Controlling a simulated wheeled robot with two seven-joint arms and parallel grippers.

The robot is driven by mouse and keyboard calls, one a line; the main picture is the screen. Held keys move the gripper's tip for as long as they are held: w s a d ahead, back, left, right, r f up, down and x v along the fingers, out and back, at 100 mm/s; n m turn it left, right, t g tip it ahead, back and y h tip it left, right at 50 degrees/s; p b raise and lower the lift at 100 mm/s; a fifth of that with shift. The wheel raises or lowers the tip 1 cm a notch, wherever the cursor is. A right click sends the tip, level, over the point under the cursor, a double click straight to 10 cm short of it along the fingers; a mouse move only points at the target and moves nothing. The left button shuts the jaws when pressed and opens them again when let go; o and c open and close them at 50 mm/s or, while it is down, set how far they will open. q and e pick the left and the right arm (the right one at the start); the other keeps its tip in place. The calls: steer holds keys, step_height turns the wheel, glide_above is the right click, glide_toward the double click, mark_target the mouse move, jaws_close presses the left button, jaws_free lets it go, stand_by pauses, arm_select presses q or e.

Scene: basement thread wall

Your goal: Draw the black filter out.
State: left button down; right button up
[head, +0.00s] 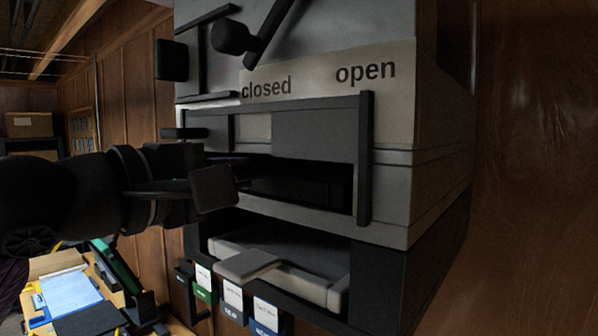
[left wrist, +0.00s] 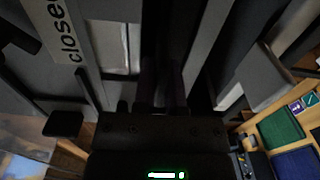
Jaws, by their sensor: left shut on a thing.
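The grey machine (head: 440,160) has a dark upper slot with the black filter (head: 290,188) low inside it, hard to tell from the shadow. My left gripper (head: 215,172) is at the left end of this slot, shut on the filter's near end. The gripper's finger hides the grasped part. In the left wrist view the gripper (left wrist: 163,88) points into the dark slot, and the filter blends with the black fingers. My right gripper is not in view.
Above the slot is a "closed / open" label (head: 330,78) with a black knobbed lever (head: 232,37). A black upright bar (head: 365,158) stands at the slot's right. Below is a pale drawer (head: 285,268) with a protruding handle. Small labelled boxes (head: 233,297) stand beneath.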

arm_select(q)
steer(key=shift+s+a, duration=0.2)
steer(key=b+v, duration=0.7)
steer(key=v, duration=1.3)
steer(key=shift+s+a, duration=0.25)
steer(key=shift+s, duration=0.05)
steer(key=s+a+r, duration=0.1)
steer(key=s+a+r+p, duration=0.1)
steer(key=s, duration=0.1)
steer(key=shift+a, duration=0.2)
